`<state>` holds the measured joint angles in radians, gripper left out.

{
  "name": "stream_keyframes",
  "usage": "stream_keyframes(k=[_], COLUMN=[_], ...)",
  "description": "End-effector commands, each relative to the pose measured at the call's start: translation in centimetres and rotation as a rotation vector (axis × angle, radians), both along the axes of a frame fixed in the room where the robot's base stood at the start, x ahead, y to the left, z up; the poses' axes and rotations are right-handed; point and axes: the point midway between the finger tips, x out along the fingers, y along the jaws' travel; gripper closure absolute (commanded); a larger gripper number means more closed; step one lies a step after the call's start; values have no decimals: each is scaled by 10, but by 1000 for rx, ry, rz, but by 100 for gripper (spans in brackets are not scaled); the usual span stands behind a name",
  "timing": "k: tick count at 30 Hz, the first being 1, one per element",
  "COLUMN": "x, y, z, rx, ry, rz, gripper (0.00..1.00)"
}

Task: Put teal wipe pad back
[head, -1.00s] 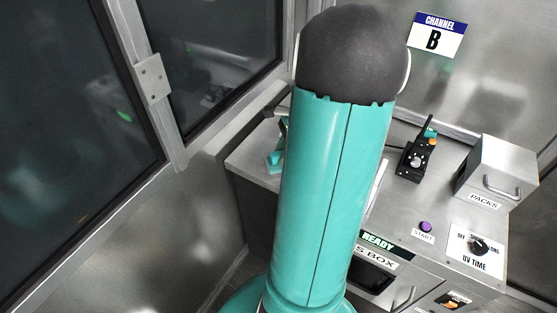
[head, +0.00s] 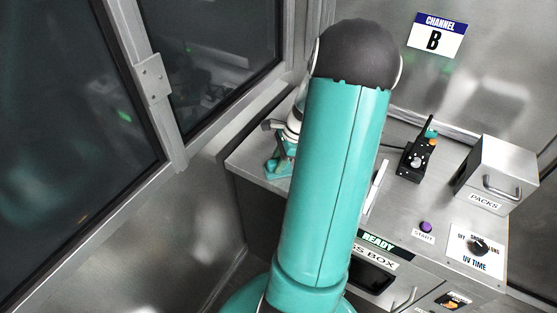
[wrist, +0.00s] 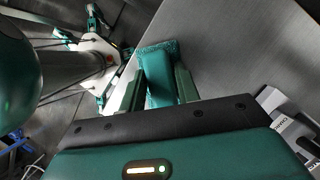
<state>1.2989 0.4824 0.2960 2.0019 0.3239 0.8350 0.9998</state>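In the wrist view the teal wipe pad (wrist: 160,82) has a block-like upper part and a wider, fuzzy edge beyond it. It lies against the steel counter (wrist: 240,50) near the edge. My gripper (wrist: 160,70) has one green finger on each side of the pad. The fingers are very close to its sides, but I cannot tell whether they press on it. A teal patch there, likely the pad (head: 274,167), is small and hard to separate from the fingers.
A black handheld radio (head: 415,160) and a steel PACKS box (head: 496,174) stand on the counter's right part. A purple START button (head: 426,227) and a UV TIME knob (head: 479,247) are nearer the front. Glazed wall panels (head: 75,120) rise at left. Bare counter surrounds the pad's right side.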

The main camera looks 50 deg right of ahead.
Motion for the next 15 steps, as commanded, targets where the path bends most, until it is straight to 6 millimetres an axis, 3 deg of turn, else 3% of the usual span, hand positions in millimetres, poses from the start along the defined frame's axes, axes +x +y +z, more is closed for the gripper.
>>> stream_keyframes(k=[2, 11, 15], x=[0, 0, -2], y=[0, 0, -3], z=[0, 1, 11], rx=[0, 0, -2], ry=[0, 0, 1], rz=[0, 0, 0], gripper=[52, 51, 51])
